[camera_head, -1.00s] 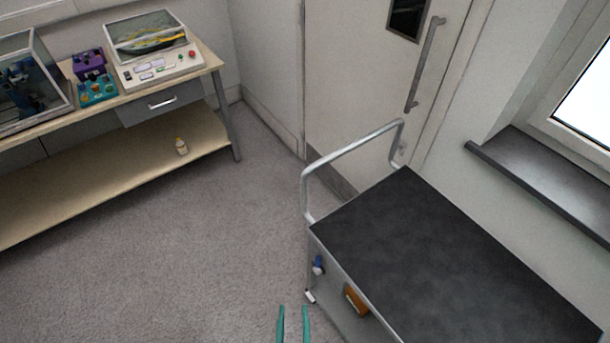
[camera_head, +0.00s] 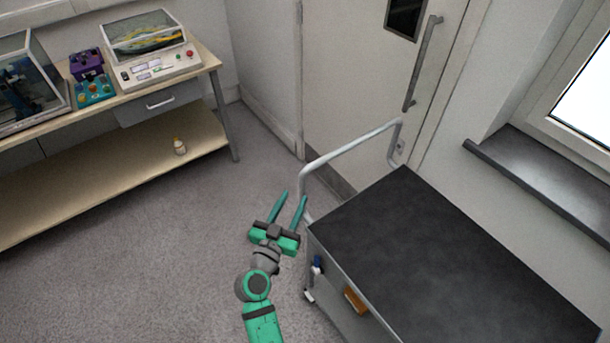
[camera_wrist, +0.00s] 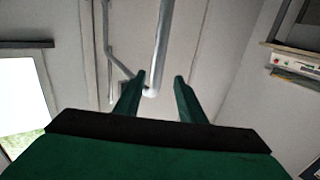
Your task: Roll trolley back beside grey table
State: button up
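The trolley (camera_head: 425,255) stands at the right in the head view, with a black top and a pale tubular handle (camera_head: 345,154) at its far left end. My green gripper (camera_head: 288,207) is open and empty, just left of the handle's near upright. In the wrist view, the handle tube (camera_wrist: 160,50) runs down between the two spread fingertips (camera_wrist: 160,82); I cannot tell whether it touches either one. The table (camera_head: 212,62) at the upper left has a pale wooden top, a lower shelf and a grey drawer.
A control box (camera_head: 150,62), purple and teal units (camera_head: 90,75) and a clear-sided case (camera_head: 30,85) stand on the table. Carpet (camera_head: 130,250) between is clear.

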jog(key=x, duration=1)
jog(key=shift+w+d, duration=0.3)
jog(key=shift+d, duration=0.1)
jog(key=shift+c, duration=0.5)
grip_shut()
